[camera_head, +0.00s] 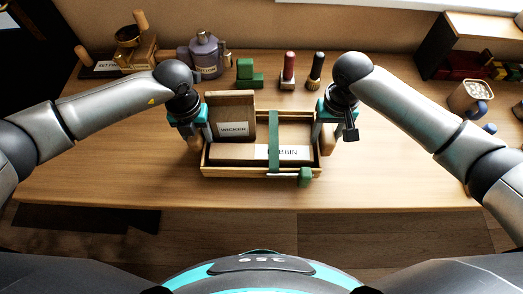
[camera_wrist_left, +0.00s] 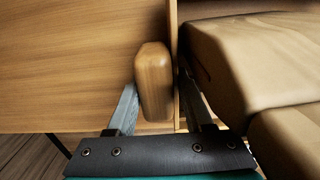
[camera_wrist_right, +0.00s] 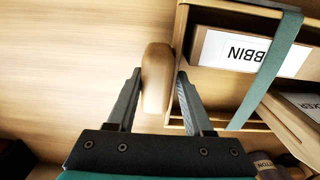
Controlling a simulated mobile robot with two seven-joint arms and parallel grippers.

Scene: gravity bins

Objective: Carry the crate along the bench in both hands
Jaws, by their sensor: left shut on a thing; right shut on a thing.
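The crate (camera_head: 228,172) is a shallow open wooden tray near the middle of the bench. It holds a box with a label ending in "BBIN" (camera_wrist_right: 215,47) and a tan block with a white label (camera_head: 231,107) at its back left. A green strap (camera_head: 273,140) crosses it. My left gripper (camera_head: 197,142) is shut on the crate's left wooden handle (camera_wrist_left: 153,80). My right gripper (camera_head: 325,140) is shut on its right wooden handle (camera_wrist_right: 157,78). I cannot tell whether the crate's bottom touches the bench.
The bench (camera_head: 110,165) is clear left and right of the crate. Behind stand a purple bottle (camera_head: 206,57), a green block (camera_head: 248,76), a red-topped peg (camera_head: 289,68) and a dark peg (camera_head: 315,70). A mug (camera_head: 469,99) stands at the right, near a shelf (camera_head: 484,25).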

